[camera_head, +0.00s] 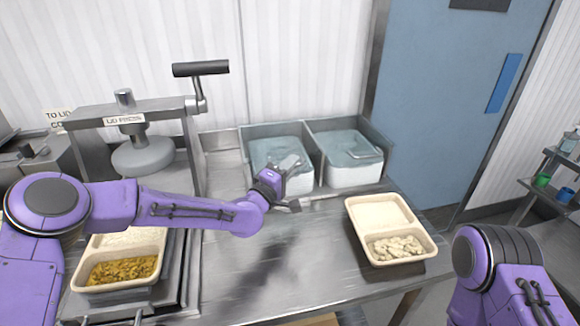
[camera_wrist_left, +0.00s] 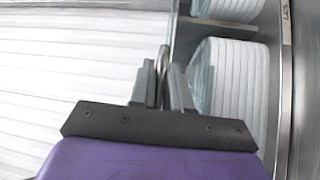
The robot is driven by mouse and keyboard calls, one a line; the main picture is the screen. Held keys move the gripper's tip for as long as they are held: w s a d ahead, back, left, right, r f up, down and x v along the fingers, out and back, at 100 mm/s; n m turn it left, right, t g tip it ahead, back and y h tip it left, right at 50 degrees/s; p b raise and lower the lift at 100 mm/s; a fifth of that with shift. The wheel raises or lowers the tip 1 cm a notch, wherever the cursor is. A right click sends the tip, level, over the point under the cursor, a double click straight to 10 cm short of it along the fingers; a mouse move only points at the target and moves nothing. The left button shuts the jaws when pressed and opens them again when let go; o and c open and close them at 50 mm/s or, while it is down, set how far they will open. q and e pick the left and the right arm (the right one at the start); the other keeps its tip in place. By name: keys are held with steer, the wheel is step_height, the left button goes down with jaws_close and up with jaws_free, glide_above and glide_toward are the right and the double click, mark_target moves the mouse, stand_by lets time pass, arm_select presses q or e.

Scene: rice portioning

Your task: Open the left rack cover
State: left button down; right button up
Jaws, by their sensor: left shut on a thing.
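My left gripper (camera_head: 291,167) reaches the right side of that cover. In the left wrist view a thin metal bar (camera_wrist_left: 163,72), apparently the cover's handle, stands between the fingers of my left gripper (camera_wrist_left: 162,88). The fingers are shut on it. The right rack cover (camera_head: 345,140) lies on the right tub. My right gripper is outside the view.
A lid press (camera_head: 140,135) with a lever stands at the left. A container with yellow food (camera_head: 122,240) sits below it. Another open container (camera_head: 378,207) with pale pieces is on the right of the steel counter (camera_head: 270,290). The counter's middle is clear.

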arm_select(q)
steer(key=shift+n+g+y, duration=0.3)
steer(key=shift+n+y, duration=0.1)
steer(key=shift+n, duration=0.1)
steer(key=r+p, duration=0.1)
steer(key=r, duration=0.1)
steer(key=r+p, duration=0.1)
steer(key=r, duration=0.1)
steer(key=r+p, duration=0.1)
steer(key=r, duration=0.1)
steer(key=shift+w+a+r+p, duration=0.15)
steer(key=shift+w+p, duration=0.15)
steer(key=shift+p, duration=0.05)
steer(key=w+a+r+p, duration=0.1)
steer(key=w+r, duration=0.3)
steer(key=r, duration=0.6)
steer(key=shift+w+a+r, duration=0.2)
steer(key=shift+w+a, duration=0.05)
steer(key=shift+w, duration=0.05)
